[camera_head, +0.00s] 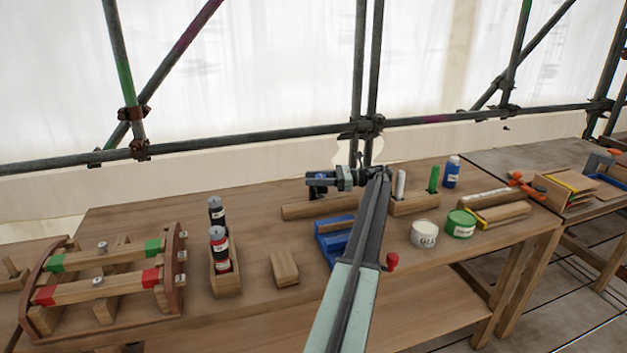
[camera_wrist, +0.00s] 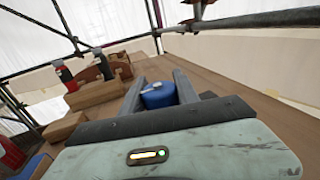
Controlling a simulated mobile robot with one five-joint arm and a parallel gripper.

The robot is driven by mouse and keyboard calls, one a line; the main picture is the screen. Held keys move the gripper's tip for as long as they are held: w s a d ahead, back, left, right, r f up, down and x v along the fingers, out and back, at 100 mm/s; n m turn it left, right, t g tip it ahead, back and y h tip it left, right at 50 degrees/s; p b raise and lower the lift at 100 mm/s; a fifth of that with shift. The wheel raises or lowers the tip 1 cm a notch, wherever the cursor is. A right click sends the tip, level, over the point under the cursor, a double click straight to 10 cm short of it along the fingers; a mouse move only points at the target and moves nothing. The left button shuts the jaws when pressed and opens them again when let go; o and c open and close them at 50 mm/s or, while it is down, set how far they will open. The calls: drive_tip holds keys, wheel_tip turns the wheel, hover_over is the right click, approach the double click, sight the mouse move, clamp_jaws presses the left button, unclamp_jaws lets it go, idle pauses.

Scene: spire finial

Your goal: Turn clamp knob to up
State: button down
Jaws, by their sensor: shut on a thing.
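A blue clamp-like fixture (camera_head: 332,238) sits on the bench, partly hidden behind my arm. A red knob (camera_head: 392,261) shows just right of my arm, near the bench's front edge; its join to the fixture is hidden. My gripper (camera_head: 318,181) is held above the bench, behind and above the blue fixture, pointing left. In the wrist view my gripper (camera_wrist: 160,82) is shut on a blue round thing (camera_wrist: 157,97) with a small pale piece on top. I cannot tell what this blue thing is. My gripper is apart from the red knob.
A wooden rack (camera_head: 172,290) with red- and green-marked bars stands left. Bottles (camera_head: 219,248) stand in a wooden holder, beside a small wood block (camera_head: 285,268). A white tub (camera_head: 424,233), green tin (camera_head: 461,223) and blue bottle (camera_head: 452,172) stand right. Scaffold poles (camera_head: 230,141) run behind.

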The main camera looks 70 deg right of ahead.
drive_tip(key=shift+a, duration=0.15)
idle(0.3)
drive_tip(key=c, duration=0.9)
unclamp_jaws()
drive_tip(key=shift+w, duration=0.1)
wheel_tip(320, 180, up, 5)
drive_tip(key=p, duration=0.5)
drive_tip(key=s+a, duration=0.2)
drive_tip(key=a, duration=0.3)
drive_tip(key=s+a, duration=0.2)
drive_tip(key=a, duration=0.2)
drive_tip(key=s+a, duration=0.2)
drive_tip(key=a, duration=0.3)
drive_tip(key=shift+s+a, duration=0.2)
drive_tip(key=shift+a, duration=0.1)
